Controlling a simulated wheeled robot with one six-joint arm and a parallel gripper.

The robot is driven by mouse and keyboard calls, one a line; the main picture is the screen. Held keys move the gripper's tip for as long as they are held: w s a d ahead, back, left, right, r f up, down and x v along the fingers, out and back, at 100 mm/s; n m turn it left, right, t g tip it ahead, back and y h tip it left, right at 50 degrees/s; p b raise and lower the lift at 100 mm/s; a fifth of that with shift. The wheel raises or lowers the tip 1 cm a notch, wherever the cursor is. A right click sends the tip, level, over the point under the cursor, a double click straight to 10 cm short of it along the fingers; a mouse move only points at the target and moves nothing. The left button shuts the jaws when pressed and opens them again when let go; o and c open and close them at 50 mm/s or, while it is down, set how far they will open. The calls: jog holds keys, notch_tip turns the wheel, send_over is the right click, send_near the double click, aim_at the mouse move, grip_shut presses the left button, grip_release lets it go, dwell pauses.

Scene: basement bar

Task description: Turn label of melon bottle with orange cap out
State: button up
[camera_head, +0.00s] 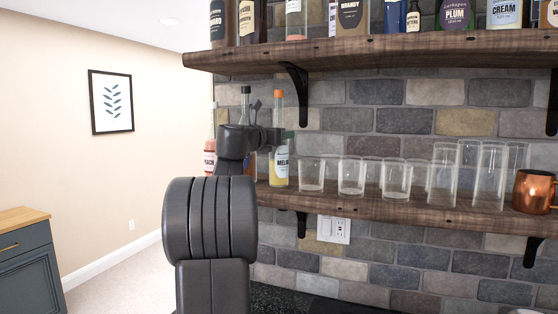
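The label shows partly toward the camera and is turned somewhat to the right. My gripper (273,137) is at the height of the bottle's upper body, just below the neck, reaching in from the left. Its fingers are small and dark, and partly hidden by my wrist and the bottle, so their grip on it is unclear.
A peach bottle (210,155) and a dark-capped bottle (246,103) stand left of the melon bottle, partly behind my arm. Clear glasses (352,177) and a copper mug (534,191) fill the lower shelf (400,208) to the right. Bottles line the upper shelf (400,48).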

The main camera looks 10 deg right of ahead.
jog(key=o, duration=0.9)
jog(key=shift+d+f, duration=0.1)
jog(key=n+t+y+p, duration=0.1)
jog(key=n+t+y, duration=0.1)
jog(key=n+y, duration=0.1)
jog(key=n+t+y+p, duration=0.2)
jog(key=n+y, duration=0.1)
jog(key=y, duration=0.2)
jog(key=shift+t+y+p, duration=0.3)
jog(key=shift+t, duration=0.1)
